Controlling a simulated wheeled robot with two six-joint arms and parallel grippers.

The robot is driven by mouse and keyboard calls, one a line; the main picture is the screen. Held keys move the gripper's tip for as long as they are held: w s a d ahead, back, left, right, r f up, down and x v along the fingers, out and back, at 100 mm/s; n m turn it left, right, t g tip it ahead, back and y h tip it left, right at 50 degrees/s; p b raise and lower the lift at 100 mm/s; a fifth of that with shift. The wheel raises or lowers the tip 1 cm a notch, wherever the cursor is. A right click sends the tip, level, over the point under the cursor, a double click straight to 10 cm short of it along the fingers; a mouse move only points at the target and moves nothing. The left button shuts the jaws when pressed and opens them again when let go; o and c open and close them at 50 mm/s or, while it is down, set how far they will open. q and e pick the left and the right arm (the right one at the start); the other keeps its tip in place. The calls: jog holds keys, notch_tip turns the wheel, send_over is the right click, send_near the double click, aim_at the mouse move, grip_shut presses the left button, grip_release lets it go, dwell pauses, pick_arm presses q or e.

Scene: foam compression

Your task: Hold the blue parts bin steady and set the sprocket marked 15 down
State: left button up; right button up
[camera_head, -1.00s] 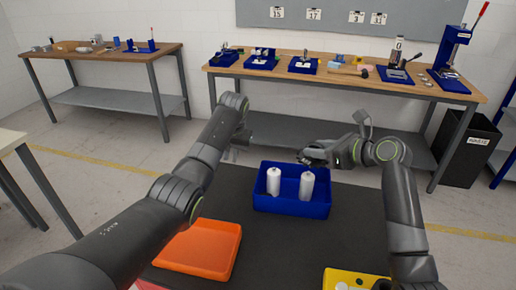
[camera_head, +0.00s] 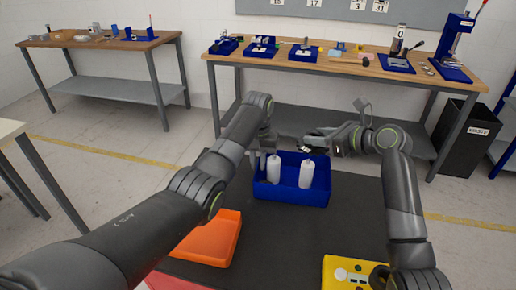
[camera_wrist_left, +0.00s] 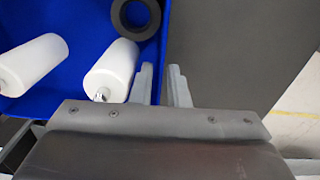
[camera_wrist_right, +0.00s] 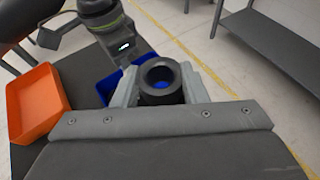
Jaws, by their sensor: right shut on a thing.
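The blue parts bin (camera_head: 290,200) stands on the dark top in front of me, with two white bottles (camera_head: 306,173) (camera_wrist_left: 108,70) in it. My left gripper (camera_wrist_left: 163,84) is open at a bin wall, one finger inside and one outside, with small gaps showing. No number is readable. A dark ring (camera_wrist_left: 137,16) also shows over the bin in the left wrist view; I cannot tell whether it is the held one.
An orange tray (camera_head: 208,240) lies left of the bin, and a yellow tray (camera_head: 345,272) with small parts lies at front right. The dark top (camera_head: 280,245) between them is clear. A workbench (camera_head: 345,64) with blue fixtures stands behind, with a waste bin (camera_head: 468,138) beside it.

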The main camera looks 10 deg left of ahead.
aim_at(323, 151)
pick_arm(q)
jog(key=shift+f, duration=1.35)
jog(key=shift+c, duration=0.2)
grip_shut()
pick_arm(e)
notch_tip(323, 151, up, 5)
jog(key=m+t+h, duration=0.1)
jog(key=m+t, duration=0.1)
notch_tip(323, 151, down, 9)
jog(key=shift+a, duration=0.1)
jog(key=shift+s+f, duration=0.1)
jog(key=shift+f, duration=0.05)
jog(key=shift+f, duration=0.35)
